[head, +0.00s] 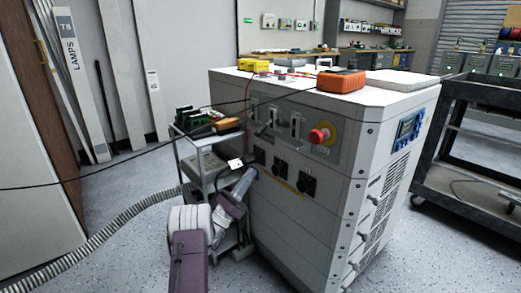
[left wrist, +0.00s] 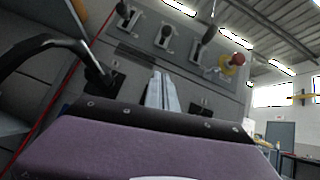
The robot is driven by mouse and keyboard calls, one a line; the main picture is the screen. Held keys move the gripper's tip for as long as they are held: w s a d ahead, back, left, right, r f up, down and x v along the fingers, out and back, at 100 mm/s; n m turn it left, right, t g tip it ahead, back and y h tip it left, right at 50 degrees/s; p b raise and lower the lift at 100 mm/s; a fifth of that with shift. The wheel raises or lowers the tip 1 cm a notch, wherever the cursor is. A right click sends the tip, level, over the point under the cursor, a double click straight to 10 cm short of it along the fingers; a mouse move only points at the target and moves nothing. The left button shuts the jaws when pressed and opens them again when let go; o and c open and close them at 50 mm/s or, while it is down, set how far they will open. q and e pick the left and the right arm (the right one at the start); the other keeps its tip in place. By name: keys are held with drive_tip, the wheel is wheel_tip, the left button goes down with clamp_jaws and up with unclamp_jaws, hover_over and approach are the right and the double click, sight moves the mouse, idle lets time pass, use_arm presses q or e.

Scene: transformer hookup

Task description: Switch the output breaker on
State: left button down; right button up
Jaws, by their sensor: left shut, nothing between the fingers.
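A grey cabinet (head: 345,150) has a recessed panel with several lever switches (head: 272,120) in a row. The levers also show in the left wrist view (left wrist: 166,34). Labels are too small to read, so I cannot tell which is the output breaker. A red mushroom button (head: 319,135) on a yellow plate sits right of the levers; it also shows in the left wrist view (left wrist: 238,60). My left gripper (head: 247,174) is shut and empty, low in front of the panel, below the levers. Its fingers (left wrist: 162,92) point toward the panel. My right gripper is out of view.
Black sockets (head: 280,170) sit below the levers; a black cable (left wrist: 45,45) runs to one. A small cart (head: 205,180) with green boards stands left of the cabinet. An orange meter (head: 342,81) lies on top. A dark cart (head: 470,140) stands right.

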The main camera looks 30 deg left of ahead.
sight(265, 127)
use_arm(q)
drive_tip(key=w+d+r+p, duration=0.1)
drive_tip(key=w+r+p, duration=0.4)
drive_tip(key=r, duration=0.5)
drive_tip(key=shift+w, duration=0.3)
